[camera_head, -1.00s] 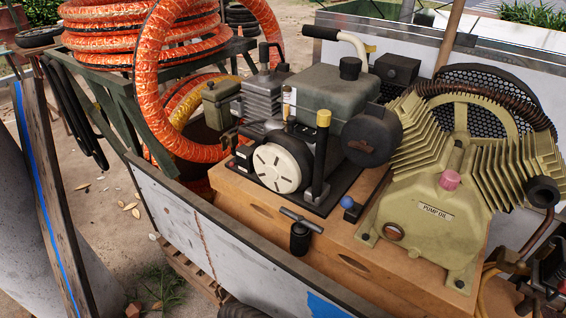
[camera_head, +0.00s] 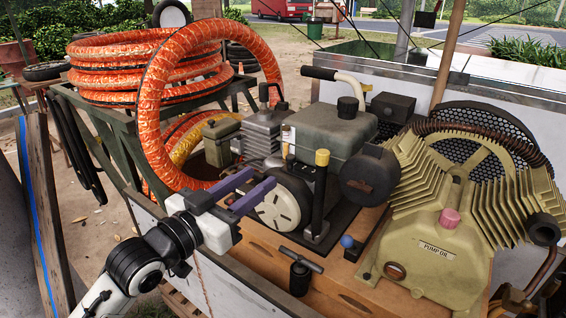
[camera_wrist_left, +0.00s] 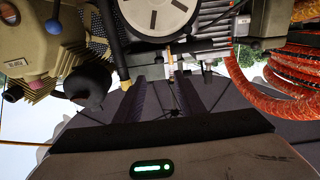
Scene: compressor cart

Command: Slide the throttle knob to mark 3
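The engine (camera_head: 330,128) sits on the compressor cart, with a round cream recoil cover (camera_head: 281,203) on its near side. A small pale upright strip (camera_head: 286,133) stands above that cover and may be the throttle scale; I cannot make out its marks or the knob. My left gripper (camera_head: 264,177) has two purple fingers, spread apart with nothing seen between them, beside the cover's upper left. In the left wrist view, the open fingers (camera_wrist_left: 170,72) point toward the engine's underside edge, and a small orange-and-white part (camera_wrist_left: 171,72) shows between them. My right gripper is not in view.
A black lever with a yellow top (camera_head: 322,157) stands right of the cover. A black T-handle (camera_head: 301,259) and a blue ball knob (camera_head: 347,242) are in front. Orange hoses (camera_head: 150,70) loom at left; the finned pump (camera_head: 440,220) fills the right.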

